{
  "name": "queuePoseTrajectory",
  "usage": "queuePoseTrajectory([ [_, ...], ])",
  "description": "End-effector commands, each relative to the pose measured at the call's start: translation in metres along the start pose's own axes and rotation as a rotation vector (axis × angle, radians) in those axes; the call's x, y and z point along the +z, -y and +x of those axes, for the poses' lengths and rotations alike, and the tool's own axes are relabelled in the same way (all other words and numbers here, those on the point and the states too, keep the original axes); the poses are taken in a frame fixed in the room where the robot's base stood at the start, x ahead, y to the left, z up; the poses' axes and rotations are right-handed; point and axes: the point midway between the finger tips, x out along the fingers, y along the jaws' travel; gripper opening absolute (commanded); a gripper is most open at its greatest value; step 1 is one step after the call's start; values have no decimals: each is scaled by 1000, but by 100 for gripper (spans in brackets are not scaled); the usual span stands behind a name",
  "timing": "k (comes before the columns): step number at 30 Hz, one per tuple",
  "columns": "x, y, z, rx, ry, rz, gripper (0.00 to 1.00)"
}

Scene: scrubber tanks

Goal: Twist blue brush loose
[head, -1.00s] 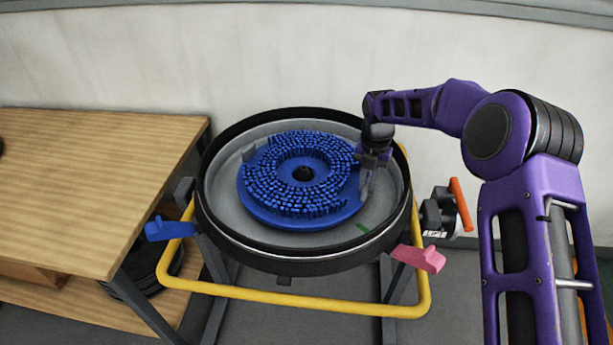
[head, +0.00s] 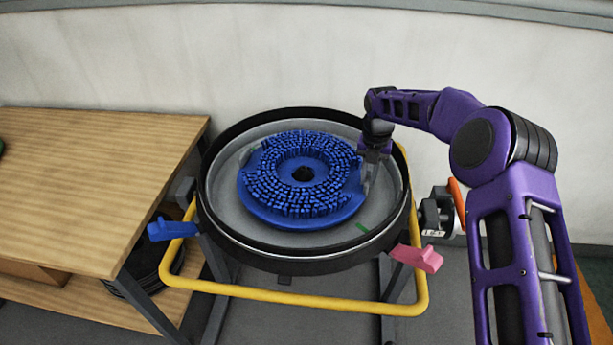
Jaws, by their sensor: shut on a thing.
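The blue brush (head: 285,213) is a round disc with bristles facing up and a dark centre hole. It lies in the grey round tank (head: 228,212) with a black rim. My gripper (head: 366,180) reaches down inside the tank at the brush's right edge and is shut on that edge. The fingertips are small here and partly hidden by the gripper body.
A yellow bar (head: 290,300) runs around the tank's front. A blue lever (head: 170,229) sticks out left and a pink lever (head: 418,258) right. A wooden table (head: 90,180) stands at the left. A device with an orange handle (head: 457,203) is to the right.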

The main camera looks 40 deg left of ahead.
Motion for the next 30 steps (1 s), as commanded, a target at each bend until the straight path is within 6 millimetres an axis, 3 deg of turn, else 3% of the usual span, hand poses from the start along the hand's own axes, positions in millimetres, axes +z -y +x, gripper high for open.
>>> queuePoseTrajectory([
  [16, 15, 0, -1, -2, 2, -79, 0],
  [17, 15, 0, 0, -2, 1, -80, 21],
  [22, 15, 0, 0, -2, 1, -79, 52],
  [30, 13, 1, 4, -8, -6, -80, 52],
])
